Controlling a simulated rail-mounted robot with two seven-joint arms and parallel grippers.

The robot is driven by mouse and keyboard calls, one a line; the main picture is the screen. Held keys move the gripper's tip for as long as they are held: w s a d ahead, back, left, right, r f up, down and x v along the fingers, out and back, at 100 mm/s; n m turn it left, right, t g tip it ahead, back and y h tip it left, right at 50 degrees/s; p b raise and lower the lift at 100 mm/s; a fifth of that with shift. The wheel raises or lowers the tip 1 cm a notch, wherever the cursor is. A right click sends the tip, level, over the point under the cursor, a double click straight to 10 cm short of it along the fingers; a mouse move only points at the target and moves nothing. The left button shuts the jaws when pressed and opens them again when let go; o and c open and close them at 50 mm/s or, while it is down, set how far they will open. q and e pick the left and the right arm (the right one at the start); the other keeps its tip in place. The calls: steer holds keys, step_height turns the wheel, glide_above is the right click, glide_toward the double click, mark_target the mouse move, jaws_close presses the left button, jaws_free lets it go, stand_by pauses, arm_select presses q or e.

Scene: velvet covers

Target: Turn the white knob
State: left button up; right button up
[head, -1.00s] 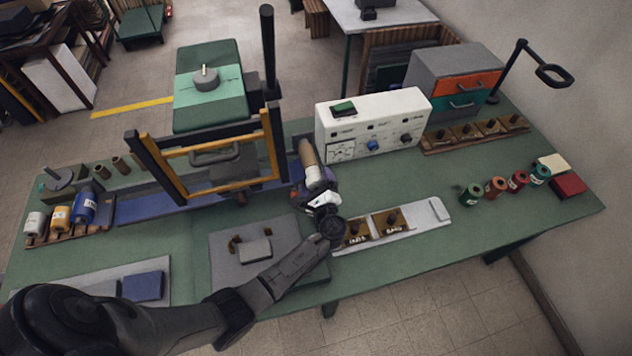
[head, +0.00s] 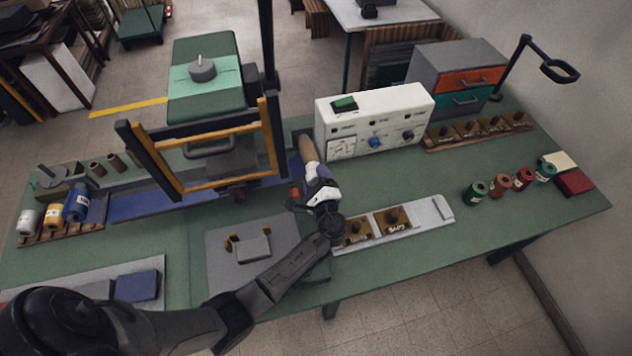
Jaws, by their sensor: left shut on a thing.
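The white control panel (head: 386,105) stands at the back middle of the green bench. Its front carries a blue knob (head: 375,142) and a dark knob (head: 408,135); I cannot make out a white knob. My left gripper (head: 314,172) is in front of the panel's left end, apart from its knobs. It appears shut on a brown cylinder (head: 308,149), which points away toward the back of the bench. The fingertips are too small to see clearly. My right gripper is not in view.
A black and yellow frame (head: 268,140) stands left of my gripper. A pale tray (head: 433,222) with brown blocks lies right of my wrist. Several coloured spools (head: 476,193) stand at the right, and a grey drawer cabinet (head: 450,62) stands behind. Bench in front of the panel is clear.

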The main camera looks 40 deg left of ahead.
arm_select(q)
steer(key=o, duration=0.9)
steer(key=shift+d, duration=0.1)
steer(key=shift+b+v, duration=0.75)
steer(key=shift+v, duration=6.1)
